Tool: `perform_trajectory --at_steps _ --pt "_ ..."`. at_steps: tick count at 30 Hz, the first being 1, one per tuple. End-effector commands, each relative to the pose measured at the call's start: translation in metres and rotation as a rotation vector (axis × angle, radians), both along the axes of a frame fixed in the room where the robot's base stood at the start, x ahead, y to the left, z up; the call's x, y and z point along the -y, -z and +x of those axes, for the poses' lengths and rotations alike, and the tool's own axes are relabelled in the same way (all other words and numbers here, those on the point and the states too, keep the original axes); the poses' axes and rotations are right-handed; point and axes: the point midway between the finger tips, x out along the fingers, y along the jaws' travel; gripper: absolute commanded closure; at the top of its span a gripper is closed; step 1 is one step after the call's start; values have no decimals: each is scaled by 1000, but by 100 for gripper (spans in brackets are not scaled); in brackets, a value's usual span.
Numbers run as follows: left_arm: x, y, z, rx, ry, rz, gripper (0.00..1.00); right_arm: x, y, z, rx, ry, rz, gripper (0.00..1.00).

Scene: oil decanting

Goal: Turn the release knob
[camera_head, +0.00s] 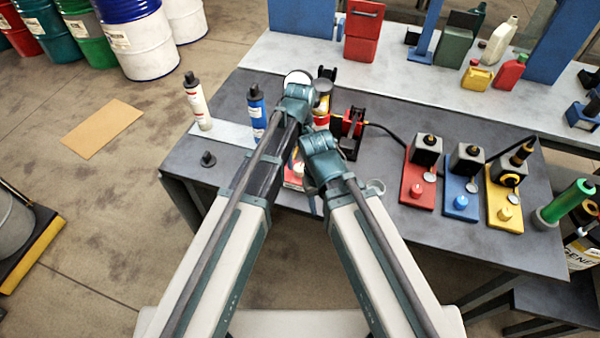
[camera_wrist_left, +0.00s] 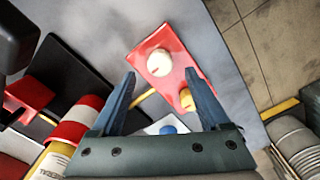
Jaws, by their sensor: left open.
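In the left wrist view my left gripper (camera_wrist_left: 161,74) is open, its two fingers apart over a red plate. The red plate (camera_wrist_left: 164,85) carries a round white dial or knob (camera_wrist_left: 158,63) and a smaller yellow knob (camera_wrist_left: 186,98). The yellow knob is close to the right finger. A blue knob (camera_wrist_left: 168,130) sits low between the fingers. I cannot tell which is the release knob. In the head view my left wrist (camera_head: 298,92) reaches to the middle of the bench; its fingers are hidden. My right wrist (camera_head: 321,155) is just right of it; its jaw opening is hidden.
Red (camera_head: 415,204), blue (camera_head: 458,211) and yellow (camera_head: 507,222) stations stand on the right of the bench. A white bottle (camera_head: 198,105) and a blue bottle (camera_head: 257,112) stand left. A red-and-white container (camera_wrist_left: 78,120) is left of my left gripper.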

Motion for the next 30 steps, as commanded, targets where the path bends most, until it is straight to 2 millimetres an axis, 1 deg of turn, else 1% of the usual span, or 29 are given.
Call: perform_trajectory --at_steps 1,3,6,9,12,20,23,27,29,30 --pt "0 15 0 0 0 0 21 0 15 0 0 0 0 50" --pt "0 24 0 0 0 0 21 0 24 0 0 1 0 50" --pt "0 36 0 0 0 0 21 0 36 0 0 1 0 50" --pt "0 43 0 0 0 0 21 0 43 0 0 1 0 50" --pt "0 46 0 0 0 0 21 0 46 0 0 1 0 50" --pt "0 45 0 0 0 0 21 0 45 0 0 1 0 50" --pt "0 45 0 0 0 0 37 0 45 0 0 1 0 50" --pt "0 45 0 0 0 0 62 0 45 0 0 1 0 50" --pt "0 45 0 0 0 0 73 0 45 0 0 1 0 50" --pt "0 45 0 0 0 0 80 0 45 0 0 1 0 50"
